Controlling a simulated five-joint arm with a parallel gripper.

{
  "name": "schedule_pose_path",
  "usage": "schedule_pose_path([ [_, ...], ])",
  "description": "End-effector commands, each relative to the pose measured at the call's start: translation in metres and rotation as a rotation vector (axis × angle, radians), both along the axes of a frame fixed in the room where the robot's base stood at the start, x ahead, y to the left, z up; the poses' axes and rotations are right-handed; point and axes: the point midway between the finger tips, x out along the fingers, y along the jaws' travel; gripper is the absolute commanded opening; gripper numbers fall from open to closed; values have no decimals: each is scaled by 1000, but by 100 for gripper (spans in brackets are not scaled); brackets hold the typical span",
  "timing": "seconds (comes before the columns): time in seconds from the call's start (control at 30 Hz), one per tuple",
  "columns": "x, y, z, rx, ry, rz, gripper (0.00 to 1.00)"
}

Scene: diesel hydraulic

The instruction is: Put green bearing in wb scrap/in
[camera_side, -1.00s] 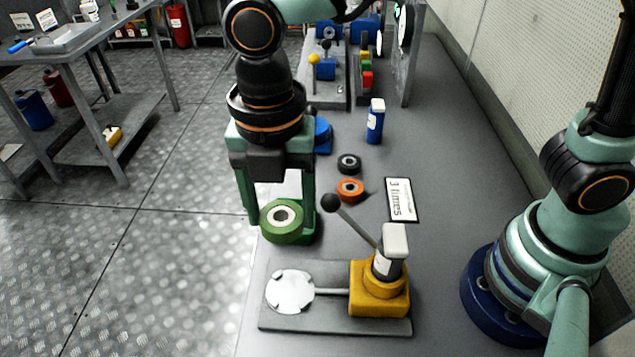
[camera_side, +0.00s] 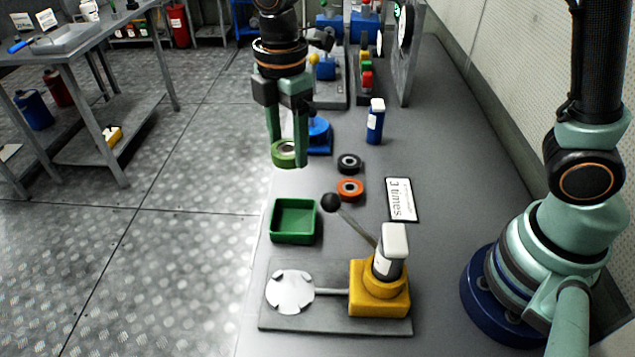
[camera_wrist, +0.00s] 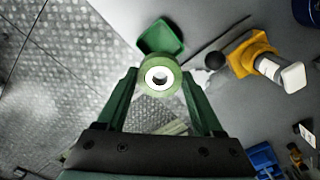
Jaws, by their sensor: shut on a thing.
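The green bearing (camera_side: 284,153) is a thick green ring with a pale centre. My gripper (camera_side: 287,160) is shut on it and holds it near the left edge of the bench, beside a blue object (camera_side: 319,136). In the wrist view the bearing (camera_wrist: 147,65) sits between the two green fingers. An empty green square tray (camera_side: 293,221) stands nearer the front of the bench, apart from the bearing. It also shows beyond the bearing in the wrist view (camera_wrist: 161,36). I see no label reading scrap or in.
A black bearing (camera_side: 349,163) and an orange bearing (camera_side: 350,189) lie right of the gripper. A yellow press (camera_side: 379,288) with a black-knobbed lever stands in front. A blue bottle (camera_side: 375,122) and a "3 times" card (camera_side: 402,199) are on the right.

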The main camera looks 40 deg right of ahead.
Motion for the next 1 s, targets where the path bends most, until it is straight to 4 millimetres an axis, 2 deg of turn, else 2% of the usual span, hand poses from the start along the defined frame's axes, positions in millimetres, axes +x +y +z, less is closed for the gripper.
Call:
schedule_pose_path([
  [0.1, -2, 0, -32, -3, 6, 3, 0],
  [0.4, -2, 0, -102, -2, 5, 5, 0],
  [0.5, -1, 0, -118, -2, 3, 5, 0],
  [0.7, -1, 1, -132, 0, 1, 5, 0],
  [0.9, -1, 1, -159, -1, 2, 6, 0],
  [1.0, -1, 1, -166, 0, 1, 6, 0],
])
